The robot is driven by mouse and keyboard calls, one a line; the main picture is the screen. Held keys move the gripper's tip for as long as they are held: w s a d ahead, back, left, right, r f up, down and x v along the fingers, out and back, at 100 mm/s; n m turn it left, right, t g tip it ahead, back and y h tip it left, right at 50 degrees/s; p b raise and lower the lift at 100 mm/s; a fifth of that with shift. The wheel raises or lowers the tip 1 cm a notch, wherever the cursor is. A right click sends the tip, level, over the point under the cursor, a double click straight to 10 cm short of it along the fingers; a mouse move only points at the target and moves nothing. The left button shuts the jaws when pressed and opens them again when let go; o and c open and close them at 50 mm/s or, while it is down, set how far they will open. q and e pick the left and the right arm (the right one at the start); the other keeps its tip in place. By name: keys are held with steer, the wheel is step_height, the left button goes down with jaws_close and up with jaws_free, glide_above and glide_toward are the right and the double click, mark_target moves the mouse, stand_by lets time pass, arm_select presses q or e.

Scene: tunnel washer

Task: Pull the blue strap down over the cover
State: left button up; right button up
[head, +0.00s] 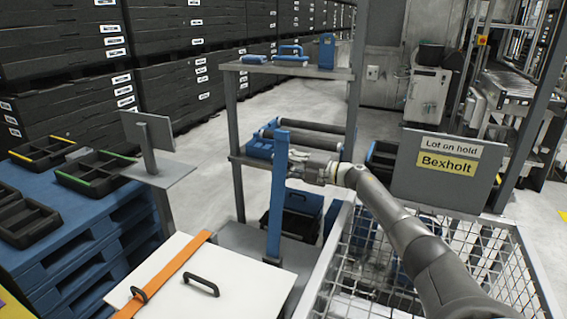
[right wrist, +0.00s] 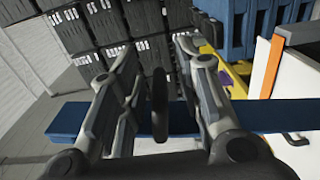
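The blue strap (head: 277,205) stands upright at the right edge of the white cover (head: 222,268), its lower end at a dark base. The cover lies flat, with two black handles on it. In the right wrist view the blue strap (right wrist: 285,115) runs sideways, partly hidden behind my fingers. Whether the fingers touch the strap I cannot tell. My left gripper is out of view.
An orange strap (head: 165,277) lies across the cover. A wire cage (head: 455,245) with a "Bexholt" sign (head: 447,165) stands at right. A grey shelf (head: 310,72) is behind the strap. Blue pallets (head: 85,235) with black trays stand at left.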

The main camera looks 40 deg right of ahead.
jaws_close()
steer(key=shift+f, duration=0.1)
steer(key=shift+s+a, duration=0.1)
steer(key=shift+a, duration=0.05)
